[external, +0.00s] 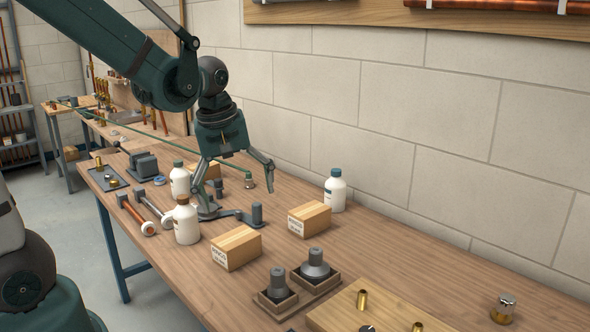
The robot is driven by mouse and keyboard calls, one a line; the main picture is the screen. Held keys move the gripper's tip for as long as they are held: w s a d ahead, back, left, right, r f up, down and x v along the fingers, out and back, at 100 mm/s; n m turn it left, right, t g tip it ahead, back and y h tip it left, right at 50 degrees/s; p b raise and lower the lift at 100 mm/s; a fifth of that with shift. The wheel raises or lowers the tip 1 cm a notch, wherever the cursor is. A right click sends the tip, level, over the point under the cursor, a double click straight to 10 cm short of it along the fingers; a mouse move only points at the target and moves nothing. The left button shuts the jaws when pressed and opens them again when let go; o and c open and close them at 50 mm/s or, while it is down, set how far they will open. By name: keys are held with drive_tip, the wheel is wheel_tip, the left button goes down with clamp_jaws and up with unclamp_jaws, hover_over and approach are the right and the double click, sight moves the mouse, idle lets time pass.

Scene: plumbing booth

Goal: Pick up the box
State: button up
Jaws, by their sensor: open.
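Three wooden-looking boxes are on the workbench in the external view. One box (236,248) with a white printed label lies near the front edge. A second box (309,219), also labelled, lies to its right and further back. A third box (207,171) is further back on the left, partly hidden by my gripper. My gripper (234,190) is open and empty, with its fingers spread and pointing down. In the picture it is above and behind the front box and left of the second box. Its exact height above the bench is hard to tell.
White bottles (186,221) stand near the boxes, one by the wall (335,190). A dark metal tool (236,216) lies below my gripper. Grey fittings (316,265) sit in small trays in front.

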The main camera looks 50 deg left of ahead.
sight(236, 237)
drive_tip(key=a+f+n, duration=0.1)
drive_tip(key=f+n, duration=0.1)
drive_tip(key=f, duration=0.1)
drive_tip(key=w+a+f+n+g, duration=0.1)
drive_tip(key=a+f+n, duration=0.1)
drive_tip(key=f, duration=0.2)
drive_tip(key=a+f+n+g, duration=0.1)
drive_tip(key=a+f+n, duration=0.1)
drive_tip(key=f, duration=0.1)
drive_tip(key=shift+w+a+f+n+b, duration=0.15)
drive_tip(key=shift+w+n+b, duration=0.15)
drive_tip(key=shift+w+b, duration=0.1)
drive_tip(key=shift+f, duration=0.1)
drive_tip(key=shift+f, duration=1.2)
drive_tip(key=shift+f+b, duration=0.65)
drive_tip(key=shift+f, duration=1.95)
drive_tip(key=c, duration=1.1)
